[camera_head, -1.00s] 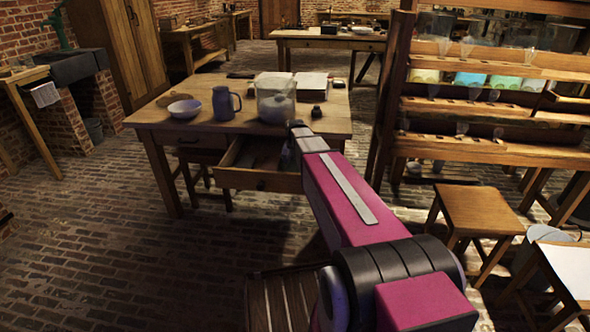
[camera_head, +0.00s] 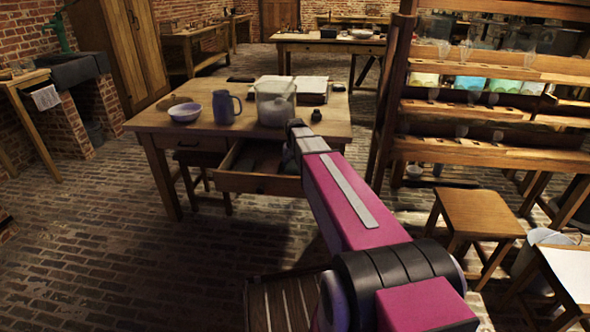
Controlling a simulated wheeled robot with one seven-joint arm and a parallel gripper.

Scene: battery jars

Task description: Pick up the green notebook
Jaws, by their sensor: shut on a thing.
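The wooden table (camera_head: 335,132) has an open front drawer (camera_head: 262,184). My magenta and grey arm reaches to the drawer's right end. My gripper (camera_head: 289,160) is low at the drawer, small and dark, and mostly hidden behind the arm's end. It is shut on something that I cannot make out. I cannot pick out a green notebook in this view. Small dark things lie inside the drawer, too dim to name.
On the tabletop are a bowl (camera_head: 185,111), a blue-grey jug (camera_head: 225,107), a glass jar (camera_head: 275,102), pale papers or books (camera_head: 308,88) and a small dark bottle (camera_head: 316,115). A wooden rack (camera_head: 490,151) and a stool (camera_head: 478,216) stand to the right. The floor at left is clear.

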